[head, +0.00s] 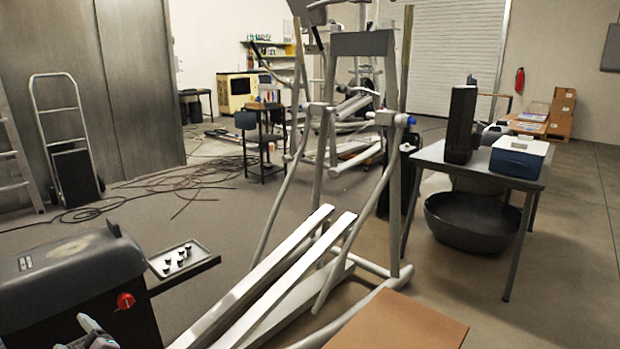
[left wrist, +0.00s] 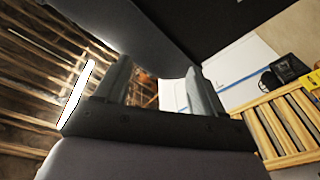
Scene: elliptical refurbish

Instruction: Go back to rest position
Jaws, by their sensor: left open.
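My left gripper (head: 92,335) shows only in part at the bottom left edge of the head view, in front of a grey machine housing with a red knob (head: 125,301). In the left wrist view the left gripper (left wrist: 160,85) has its two fingers apart, with nothing between them. My right gripper is in neither view. The elliptical trainer (head: 290,262) stands in the middle of the head view, with its two long pale rails running toward me.
A small tray with several dark pieces (head: 190,262) sticks out beside the housing. At right a table (head: 425,152) bears a black speaker (head: 461,125) and a blue-and-white box (head: 518,157), with a black tub (head: 472,222) below. A brown board (head: 395,325) lies bottom centre. Cables (head: 190,180) cover the floor.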

